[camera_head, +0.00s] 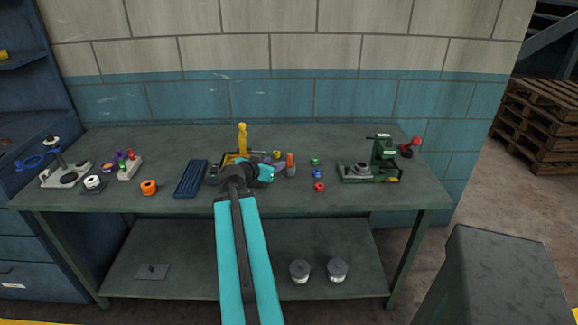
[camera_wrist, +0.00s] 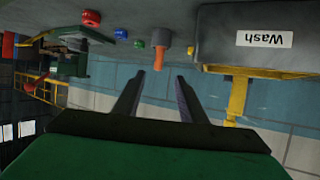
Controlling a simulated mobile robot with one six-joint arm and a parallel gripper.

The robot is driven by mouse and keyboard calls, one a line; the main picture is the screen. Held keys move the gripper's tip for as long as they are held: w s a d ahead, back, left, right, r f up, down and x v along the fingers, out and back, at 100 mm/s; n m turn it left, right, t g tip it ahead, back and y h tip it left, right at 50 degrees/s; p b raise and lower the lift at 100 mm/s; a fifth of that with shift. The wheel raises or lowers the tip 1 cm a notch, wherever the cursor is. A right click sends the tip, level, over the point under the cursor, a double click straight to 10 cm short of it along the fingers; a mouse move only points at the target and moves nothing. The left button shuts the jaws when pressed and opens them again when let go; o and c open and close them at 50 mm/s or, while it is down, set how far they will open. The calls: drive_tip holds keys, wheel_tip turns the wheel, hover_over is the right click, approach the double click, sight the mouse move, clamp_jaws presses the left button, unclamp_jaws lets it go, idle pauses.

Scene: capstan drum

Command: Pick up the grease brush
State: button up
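An orange handle (camera_head: 290,158), which I take to be the grease brush, stands upright in a small grey cup (camera_head: 291,171) right of the table's middle. In the wrist view, which is upside down, the orange handle (camera_wrist: 159,59) sticks out of the grey cup (camera_wrist: 161,38); the brush's other end is hidden in the cup. My gripper (camera_wrist: 160,76) is open and empty. Its fingertips lie either side of the handle's free end in that picture, apparently short of it. In the head view my gripper (camera_head: 277,168) is just left of the cup, partly hidden by my wrist.
A grey "Wash" container (camera_wrist: 220,40) with a yellow upright part (camera_head: 242,138) stands close left of the cup. Small coloured parts, such as a red one (camera_head: 320,187), lie to the right. A green machine (camera_head: 372,167) stands further right. The table's front right is clear.

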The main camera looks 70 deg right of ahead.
sight(288, 157)
drive_tip(key=shift+d, duration=0.1)
drive_tip(key=shift+p+x, duration=1.1)
drive_tip(key=shift+x, duration=3.2)
drive_tip(key=shift+s, duration=0.1)
drive_tip(key=shift+r+p+x, duration=0.15)
drive_tip(key=shift+p+x, duration=0.55)
drive_tip(key=shift+x, duration=0.05)
drive_tip(key=shift+r+p+x, duration=0.15)
drive_tip(key=shift+p+x, duration=0.5)
drive_tip(key=shift+x, duration=0.1)
drive_tip(key=shift+p+x, duration=0.35)
drive_tip(key=shift+x, duration=0.8)
drive_tip(key=shift+f, duration=0.1)
clamp_jaws()
